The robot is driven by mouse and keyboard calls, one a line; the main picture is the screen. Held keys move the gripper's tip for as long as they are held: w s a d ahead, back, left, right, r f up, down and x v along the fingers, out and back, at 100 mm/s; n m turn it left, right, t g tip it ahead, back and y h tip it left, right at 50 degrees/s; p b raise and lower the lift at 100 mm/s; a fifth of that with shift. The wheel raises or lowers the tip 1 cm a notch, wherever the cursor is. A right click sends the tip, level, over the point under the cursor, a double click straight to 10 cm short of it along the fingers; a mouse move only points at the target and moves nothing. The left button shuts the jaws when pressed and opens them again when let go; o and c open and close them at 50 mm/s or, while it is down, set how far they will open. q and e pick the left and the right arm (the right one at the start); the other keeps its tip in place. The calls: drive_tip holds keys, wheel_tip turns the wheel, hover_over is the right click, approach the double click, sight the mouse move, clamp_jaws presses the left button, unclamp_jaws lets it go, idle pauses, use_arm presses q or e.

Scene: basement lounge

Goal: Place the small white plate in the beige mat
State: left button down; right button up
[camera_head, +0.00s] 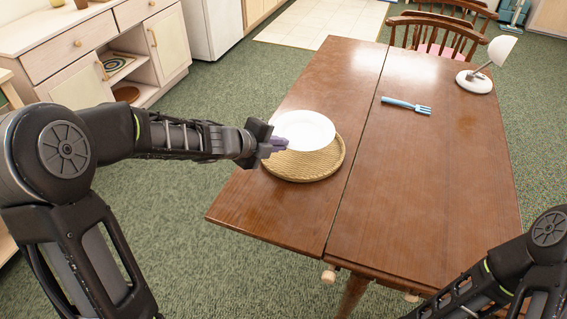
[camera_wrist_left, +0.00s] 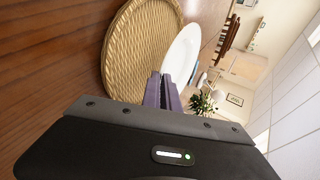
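The small white plate (camera_head: 303,130) is at my left gripper, over the far part of the round woven beige mat (camera_head: 306,174). My left gripper (camera_head: 276,146) comes in from the left, its purple fingers closed on the plate's near-left rim. In the left wrist view the plate (camera_wrist_left: 182,54) extends from the close-set fingers (camera_wrist_left: 162,92). The woven mat (camera_wrist_left: 135,50) lies beside it in that view, and the plate looks raised above it. My right gripper is out of frame; only part of the right arm shows at the lower right.
The mat lies on the left part of a brown wooden table (camera_head: 430,180). A blue fork (camera_head: 406,105) and a white lamp (camera_head: 476,82) are farther back on the table. Chairs (camera_head: 437,35) stand behind it. The table's front and right are clear.

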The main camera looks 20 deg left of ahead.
sight(280, 168)
use_arm(q)
drive_tip(key=shift+f, duration=0.75)
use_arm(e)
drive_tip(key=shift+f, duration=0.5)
use_arm(q)
wheel_tip(280, 168, down, 4)
drive_tip(key=b, duration=0.2)
drive_tip(key=shift+b, duration=0.4)
drive_tip(key=shift+r, duration=0.15)
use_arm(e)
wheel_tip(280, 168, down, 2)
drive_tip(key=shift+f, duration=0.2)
use_arm(q)
drive_tip(key=c, duration=1.9)
unclamp_jaws()
drive_tip(key=shift+s, duration=0.1)
drive_tip(key=shift+p+v, duration=2.5)
drive_tip(key=shift+v, duration=3.45)
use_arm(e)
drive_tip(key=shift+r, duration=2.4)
